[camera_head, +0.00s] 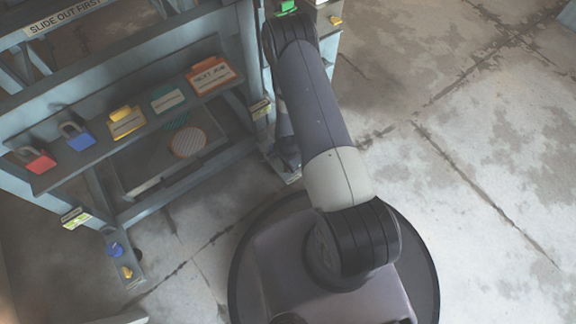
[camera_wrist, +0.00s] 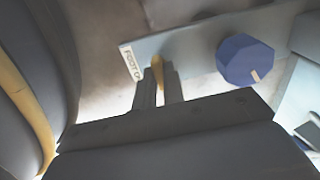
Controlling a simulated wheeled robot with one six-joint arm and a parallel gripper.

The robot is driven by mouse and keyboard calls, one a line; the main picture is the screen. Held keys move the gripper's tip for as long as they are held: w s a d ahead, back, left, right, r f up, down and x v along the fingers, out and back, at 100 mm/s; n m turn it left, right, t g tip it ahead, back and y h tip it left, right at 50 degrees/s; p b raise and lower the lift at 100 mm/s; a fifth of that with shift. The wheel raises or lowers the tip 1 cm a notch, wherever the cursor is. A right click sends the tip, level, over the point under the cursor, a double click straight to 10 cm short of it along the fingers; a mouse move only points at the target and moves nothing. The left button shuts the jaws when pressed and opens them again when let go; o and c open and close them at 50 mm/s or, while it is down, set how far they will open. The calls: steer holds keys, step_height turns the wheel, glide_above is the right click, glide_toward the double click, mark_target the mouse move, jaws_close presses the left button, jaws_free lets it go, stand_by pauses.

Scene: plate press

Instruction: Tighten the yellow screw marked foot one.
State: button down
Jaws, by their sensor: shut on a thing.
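In the wrist view the yellow screw (camera_wrist: 158,70) shows as a thin yellow strip between the two fingers of my gripper (camera_wrist: 158,84). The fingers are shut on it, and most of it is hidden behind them. A white label (camera_wrist: 130,62) just left of the screw reads "FOOT O", with the rest cut off by the finger. The screw sits at a pale blue-grey metal plate (camera_wrist: 195,44). In the head view my arm hides my gripper and this screw.
A dark blue knob (camera_wrist: 245,61) with a yellow mark sits close right of my fingers. In the head view the frame's lower-left foot bears a blue knob (camera_head: 115,249) and another yellow screw (camera_head: 127,272). A shelf (camera_head: 150,142) holds padlocks and signs. Floor at right is clear.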

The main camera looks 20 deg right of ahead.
steer(key=shift+m, duration=0.3)
steer(key=c, duration=1.5)
jaws_free()
step_height(320, 180, up, 11)
steer(key=p, duration=0.4)
steer(key=shift+f, duration=0.15)
step_height(320, 180, down, 11)
steer(key=b, duration=0.4)
